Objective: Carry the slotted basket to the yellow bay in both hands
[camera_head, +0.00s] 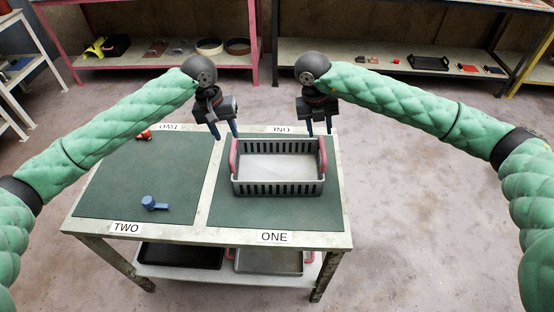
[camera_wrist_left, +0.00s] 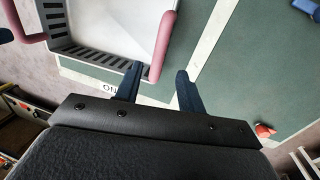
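The slotted basket (camera_head: 278,187) is grey with pink handles at its left and right ends. It sits upright on the green panel labelled ONE on the table. My left gripper (camera_head: 226,136) is open and empty, above and behind the basket's left handle (camera_head: 234,159). My right gripper (camera_head: 319,133) is open and empty, above and behind the right handle (camera_head: 322,156). No yellow bay is clearly visible on the table.
Panel TWO (camera_head: 150,175) holds a blue object (camera_head: 154,203) and a small red item (camera_head: 144,134). A black tray and a grey container (camera_head: 270,262) are on the lower shelf. Pink (camera_head: 165,62) and dark shelving (camera_head: 400,50) stands behind. The floor around is clear.

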